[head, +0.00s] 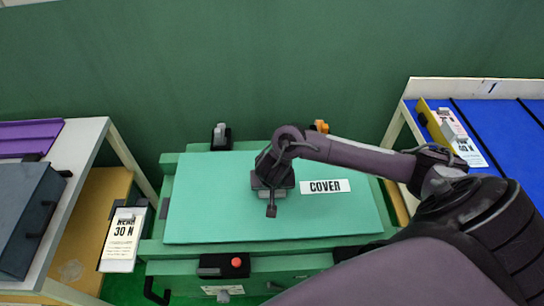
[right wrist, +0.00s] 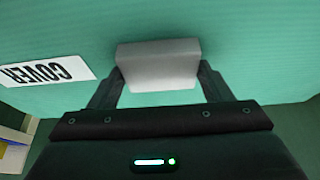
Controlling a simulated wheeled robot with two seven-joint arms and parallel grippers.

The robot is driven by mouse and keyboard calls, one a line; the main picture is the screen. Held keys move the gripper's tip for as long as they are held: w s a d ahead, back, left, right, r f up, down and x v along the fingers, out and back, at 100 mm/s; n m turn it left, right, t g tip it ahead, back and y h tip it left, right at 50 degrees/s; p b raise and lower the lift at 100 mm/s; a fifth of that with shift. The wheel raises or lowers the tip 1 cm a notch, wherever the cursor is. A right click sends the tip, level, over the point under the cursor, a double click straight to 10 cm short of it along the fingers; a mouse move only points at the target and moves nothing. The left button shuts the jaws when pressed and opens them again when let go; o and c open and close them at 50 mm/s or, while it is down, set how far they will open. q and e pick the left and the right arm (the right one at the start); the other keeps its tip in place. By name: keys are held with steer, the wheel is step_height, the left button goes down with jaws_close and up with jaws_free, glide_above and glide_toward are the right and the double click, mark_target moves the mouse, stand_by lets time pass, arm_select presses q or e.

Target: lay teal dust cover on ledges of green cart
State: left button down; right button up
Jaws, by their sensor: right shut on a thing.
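The teal dust cover (head: 225,215) is a flat panel with a white "COVER" label (head: 325,186). It lies flat over the top of the green cart (head: 150,248) in the head view, and the ledges under it are hidden. My right gripper (head: 271,196) is above the middle of the cover. In the right wrist view its jaws (right wrist: 158,85) are shut on a grey block-like handle (right wrist: 158,63) that stands on the cover (right wrist: 235,45). Whether the cover rests on the ledges or is slightly above them, I cannot tell. My left gripper is not in view.
A side table (head: 85,140) with a purple item and a dark box stands left. A "30 N" tag (head: 122,238) hangs between it and the cart. A blue-topped table (head: 490,125) stands right. The cart's front has a red button (head: 236,262). A green wall (head: 250,70) closes the back.

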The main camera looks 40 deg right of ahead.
steer(key=shift+f, duration=0.35)
steer(key=shift+f+b, duration=0.5)
stand_by(0.3)
steer(key=o, duration=1.3)
steer(key=p+v, duration=0.5)
steer(key=v, duration=0.2)
steer(key=shift+s+a+r, duration=0.1)
steer(key=shift+r, duration=0.3)
steer(key=shift+s+f, duration=0.1)
